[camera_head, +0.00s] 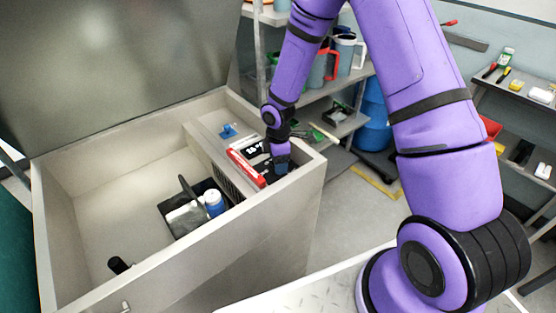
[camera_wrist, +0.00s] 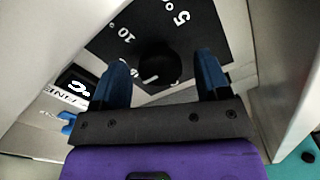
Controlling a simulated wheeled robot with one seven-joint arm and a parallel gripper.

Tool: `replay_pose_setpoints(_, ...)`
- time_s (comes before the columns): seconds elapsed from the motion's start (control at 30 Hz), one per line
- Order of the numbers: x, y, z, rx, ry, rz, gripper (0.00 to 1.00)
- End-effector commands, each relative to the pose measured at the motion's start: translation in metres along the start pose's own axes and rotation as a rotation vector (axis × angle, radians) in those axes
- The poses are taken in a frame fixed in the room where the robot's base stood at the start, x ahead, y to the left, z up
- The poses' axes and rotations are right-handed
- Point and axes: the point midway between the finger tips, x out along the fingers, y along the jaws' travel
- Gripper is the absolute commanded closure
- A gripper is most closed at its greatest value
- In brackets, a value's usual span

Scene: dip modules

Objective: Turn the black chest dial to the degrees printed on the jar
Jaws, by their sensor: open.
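The black dial (camera_wrist: 160,66) is a round knob with a white mark, set on a black plate (camera_wrist: 187,40) with white "5°" and "10°" printing in the wrist view. My gripper (camera_wrist: 164,62) is open, its two blue fingers on either side of the dial; I cannot tell whether they touch it. In the head view my gripper (camera_head: 281,163) is low over the raised step at the chest's right end and hides the dial. The chest (camera_head: 165,262) is open. A small blue-and-white jar (camera_head: 214,203) stands inside it; its print is too small to read.
The jar is beside a dark tray (camera_head: 177,228). A red object (camera_head: 247,168) lies on the step beside my gripper, and a blue piece (camera_head: 228,131) is farther back. The chest's wall (camera_head: 308,172) rises close to my gripper. The raised lid (camera_head: 110,70) is at the left.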

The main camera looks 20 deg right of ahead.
Motion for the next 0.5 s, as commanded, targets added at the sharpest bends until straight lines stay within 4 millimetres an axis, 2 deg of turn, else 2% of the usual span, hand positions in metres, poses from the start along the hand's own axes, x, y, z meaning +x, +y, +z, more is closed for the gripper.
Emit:
replay_pose_setpoints(0.23, 0.0004, 0.0001, 0.0000, 0.000, 0.000, 0.000, 0.33)
replay_pose_setpoints(0.43, 0.0002, 0.0002, 0.0000, 0.000, 0.000, 0.000, 0.79)
replay_pose_setpoints(0.5, 0.0002, 0.0002, 0.0000, 0.000, 0.000, 0.000, 0.80)
